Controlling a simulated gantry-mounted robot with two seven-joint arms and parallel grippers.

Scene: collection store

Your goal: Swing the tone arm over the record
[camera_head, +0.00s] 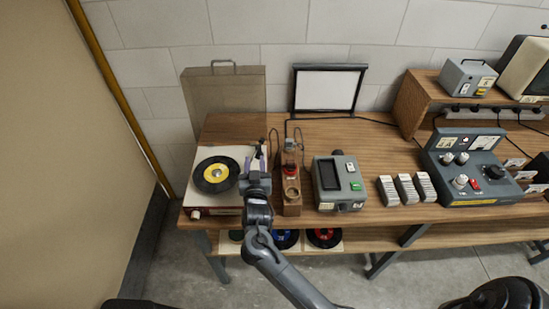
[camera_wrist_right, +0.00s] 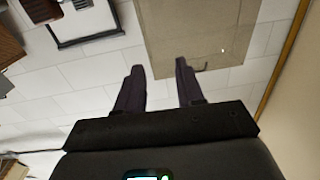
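The record player (camera_head: 212,209) stands at the left end of the wooden table. On it lies a black record (camera_head: 202,184) with a yellow label. The tone arm is at the deck's right side, a small dark part (camera_head: 260,147) showing just beyond my gripper; the rest is hidden. My right gripper (camera_head: 258,165) is above the deck's right edge, right of the record. In the wrist view its two fingers (camera_wrist_right: 160,67) are apart with nothing between them. I cannot tell whether it touches the tone arm. My left gripper is not in view.
A translucent brown lid (camera_head: 225,100) stands upright behind the deck. Right of the gripper are a wooden stand (camera_head: 291,205) with a red-topped part and a grey device (camera_head: 340,183). More records (camera_head: 324,238) lie on the lower shelf.

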